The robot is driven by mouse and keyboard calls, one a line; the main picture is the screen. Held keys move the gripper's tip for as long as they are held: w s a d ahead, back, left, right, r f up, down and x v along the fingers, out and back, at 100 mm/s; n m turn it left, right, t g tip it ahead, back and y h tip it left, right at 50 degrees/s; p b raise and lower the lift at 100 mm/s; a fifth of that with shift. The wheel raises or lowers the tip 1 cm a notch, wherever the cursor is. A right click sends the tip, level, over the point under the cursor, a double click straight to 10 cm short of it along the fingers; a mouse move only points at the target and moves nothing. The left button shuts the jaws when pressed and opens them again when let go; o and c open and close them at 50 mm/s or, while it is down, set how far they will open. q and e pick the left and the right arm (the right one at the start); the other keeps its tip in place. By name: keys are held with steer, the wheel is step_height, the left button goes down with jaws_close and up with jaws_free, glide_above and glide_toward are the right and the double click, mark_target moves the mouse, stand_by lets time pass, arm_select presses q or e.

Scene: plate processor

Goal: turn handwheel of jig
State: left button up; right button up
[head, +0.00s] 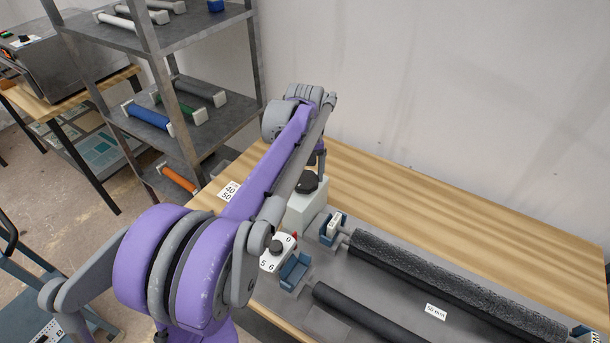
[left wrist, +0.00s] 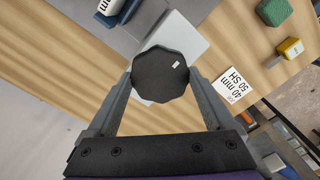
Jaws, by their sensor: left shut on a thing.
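The handwheel is a black, many-sided knob (head: 306,182) on top of a pale grey box (head: 303,211) at the left end of the jig. In the left wrist view the handwheel (left wrist: 160,72) sits between my two fingertips. My left gripper (left wrist: 161,80) is shut on it, one finger on each side. In the head view my left arm reaches over the table and comes down at the handwheel; the fingers are mostly hidden there. The jig's grey bed (head: 322,262) carries a textured dark roller (head: 440,280) and a smooth black roller (head: 365,318). My right gripper is not in view.
A smaller black knob on a numbered white dial (head: 271,263) is close to my forearm. Blue roller holders (head: 294,270) stand on the bed. A metal shelf (head: 230,125) with coloured rollers stands at the left. The wooden table (head: 400,195) is clear along the wall.

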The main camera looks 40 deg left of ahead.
mark_target(305, 178)
arm_select(q)
steer(key=o, duration=1.1)
step_height(305, 178, up, 11)
steer(key=shift+p, duration=0.35)
steer(key=shift+f, duration=0.1)
steer(key=s+d+f+m+t, duration=0.2)
steer(key=s+d+f+m, duration=0.1)
steer(key=s+d+f, duration=0.2)
steer(key=s+d+f+m+t, duration=0.1)
steer(key=s+d+f+m, duration=0.2)
steer(key=s+d+f, duration=0.3)
steer(key=s+d+f+m+t, duration=0.2)
steer(key=s+d+f+m, duration=0.2)
steer(key=s+d+f, duration=0.1)
steer(key=shift+s+d+f+t, duration=0.15)
steer(key=shift+d+f, duration=0.15)
steer(key=shift+d, duration=0.35)
steer(key=shift+s+d+f+t, duration=0.15)
steer(key=shift+d+f, duration=0.1)
steer(key=shift+d, duration=0.4)
steer(key=shift+w, duration=0.15)
